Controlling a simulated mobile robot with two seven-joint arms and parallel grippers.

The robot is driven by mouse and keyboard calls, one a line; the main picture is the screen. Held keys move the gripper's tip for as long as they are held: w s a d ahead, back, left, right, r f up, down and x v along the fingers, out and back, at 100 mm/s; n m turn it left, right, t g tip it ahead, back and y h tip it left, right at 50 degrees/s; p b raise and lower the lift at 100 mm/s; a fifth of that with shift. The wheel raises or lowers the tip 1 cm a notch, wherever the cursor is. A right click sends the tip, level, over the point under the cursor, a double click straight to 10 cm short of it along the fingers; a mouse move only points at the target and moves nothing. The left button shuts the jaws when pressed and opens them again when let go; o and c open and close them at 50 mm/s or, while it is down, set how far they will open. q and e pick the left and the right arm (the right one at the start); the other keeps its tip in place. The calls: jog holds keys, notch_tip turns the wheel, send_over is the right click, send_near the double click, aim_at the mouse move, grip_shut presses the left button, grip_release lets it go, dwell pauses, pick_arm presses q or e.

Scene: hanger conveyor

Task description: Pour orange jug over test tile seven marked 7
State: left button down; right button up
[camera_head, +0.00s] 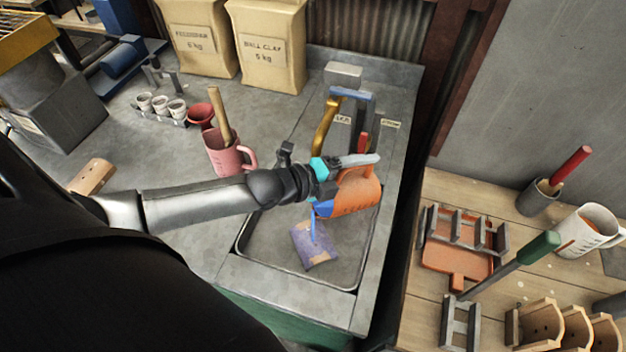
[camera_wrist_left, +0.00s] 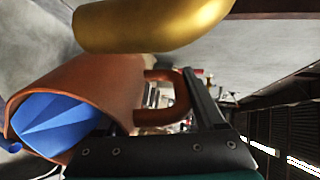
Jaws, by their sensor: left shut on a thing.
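My left gripper (camera_head: 348,163) is shut on the handle of the orange jug (camera_head: 358,194) and holds it tipped over the sink basin (camera_head: 350,258). In the left wrist view the jug (camera_wrist_left: 95,85) lies on its side with blue liquid (camera_wrist_left: 55,122) at its mouth and its handle (camera_wrist_left: 172,105) at the gripper. In the head view a thin blue stream (camera_head: 313,230) falls from the lip onto the test tile (camera_head: 316,246). The tile lies tilted in the basin, mostly purple-blue with tan patches; I cannot read a number on it. My right gripper is out of view.
A brass tap (camera_head: 325,122) stands behind the jug and looms close in the left wrist view (camera_wrist_left: 150,25). A pink jug (camera_head: 226,155) with a wooden-handled tool, small cups (camera_head: 161,104) and clay bags (camera_head: 268,50) are left and behind. A wooden bench (camera_head: 410,300) is right.

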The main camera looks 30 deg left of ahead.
aim_at(344, 181)
pick_arm(q)
jog(key=shift+s+a+t+b, duration=0.15)
jog(key=shift+t+b, duration=0.15)
jog(key=shift+b, duration=0.15)
dwell(0.6)
jog(key=shift+s+a+f+t+h+b, duration=0.15)
jog(key=shift+s+t+h+b, duration=0.3)
jog(key=shift+b, duration=0.4)
dwell(0.6)
jog(key=shift+s+a+f+t+h+b, duration=0.3)
jog(key=shift+t+b, duration=0.25)
jog(key=shift+b, duration=0.5)
jog(key=shift+s, duration=0.1)
jog(key=shift+s+a+t+h+b, duration=0.25)
jog(key=shift+s+t+b, duration=0.15)
jog(key=shift+b, duration=0.45)
jog(key=shift+s+r, duration=0.1)
dwell(0.7)
